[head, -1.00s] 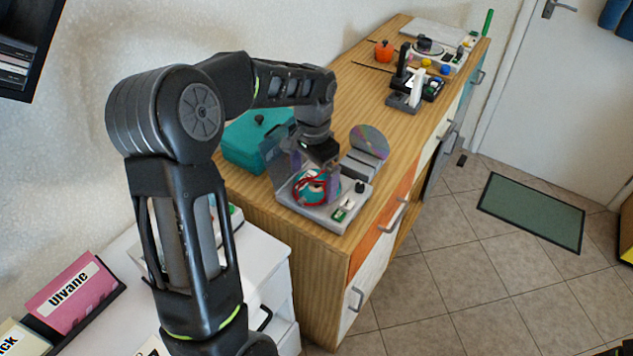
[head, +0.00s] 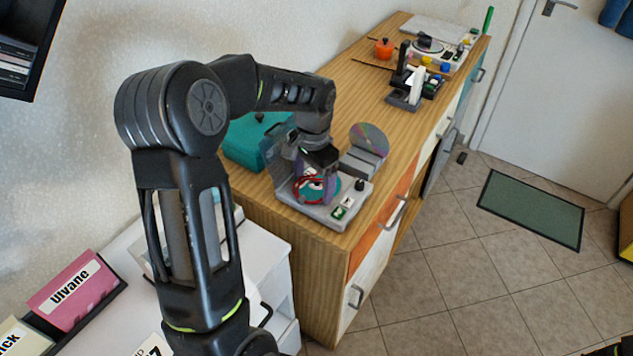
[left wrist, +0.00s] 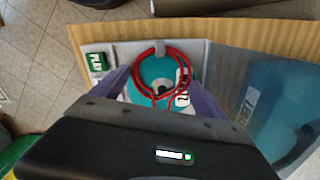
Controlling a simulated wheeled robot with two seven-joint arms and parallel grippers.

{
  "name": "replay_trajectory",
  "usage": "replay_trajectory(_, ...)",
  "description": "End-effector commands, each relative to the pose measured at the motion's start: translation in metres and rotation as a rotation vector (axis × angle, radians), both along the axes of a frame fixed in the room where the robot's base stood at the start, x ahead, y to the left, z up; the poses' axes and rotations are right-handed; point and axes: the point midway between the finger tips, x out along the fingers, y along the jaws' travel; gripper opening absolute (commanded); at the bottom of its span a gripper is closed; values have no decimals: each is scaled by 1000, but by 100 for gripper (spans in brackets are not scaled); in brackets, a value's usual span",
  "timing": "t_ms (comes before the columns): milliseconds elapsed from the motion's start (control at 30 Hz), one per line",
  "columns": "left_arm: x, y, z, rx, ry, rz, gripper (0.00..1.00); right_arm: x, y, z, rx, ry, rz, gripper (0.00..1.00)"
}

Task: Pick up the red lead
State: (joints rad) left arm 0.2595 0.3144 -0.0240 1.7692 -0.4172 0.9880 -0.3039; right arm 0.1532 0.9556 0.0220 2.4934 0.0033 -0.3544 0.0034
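The red lead (head: 299,181) lies in a loop over a teal disc (left wrist: 148,70) on the grey player (head: 322,215). In the left wrist view the red lead (left wrist: 173,54) makes a ring near the top, and its ends cross lower down. My left gripper (head: 316,190) is low over the player. In the left wrist view its two purplish fingers stand apart on either side of the lead's lower part, with nothing visibly clamped. I cannot tell whether they touch the disc.
The player's clear lid (left wrist: 280,100) stands open beside the gripper. A green PLAY button (left wrist: 97,61) is on the player. A teal case (head: 245,143) and a grey stand holding a shiny disc (head: 369,140) are close by. The wooden top beyond is partly clear.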

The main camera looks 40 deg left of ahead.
Motion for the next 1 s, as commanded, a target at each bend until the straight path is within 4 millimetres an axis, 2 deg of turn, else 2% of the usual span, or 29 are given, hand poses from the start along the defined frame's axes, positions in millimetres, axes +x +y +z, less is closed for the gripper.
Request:
replay_trajectory(67, 0, 0, 0, 0, 0, 0, 77, 0, 0, 0, 0, 0, 0, 36)
replay_trajectory(567, 0, 0, 0, 0, 0, 0, 36, 0, 0, 0, 0, 0, 0, 36)
replay_trajectory(833, 0, 0, 2, 1, -1, 0, 36, 0, 0, 0, 0, 0, 0, 36)
replay_trajectory(1000, 1, 0, 18, 2, -5, -1, 36, 0, 0, -3, 1, -1, 1, 36)
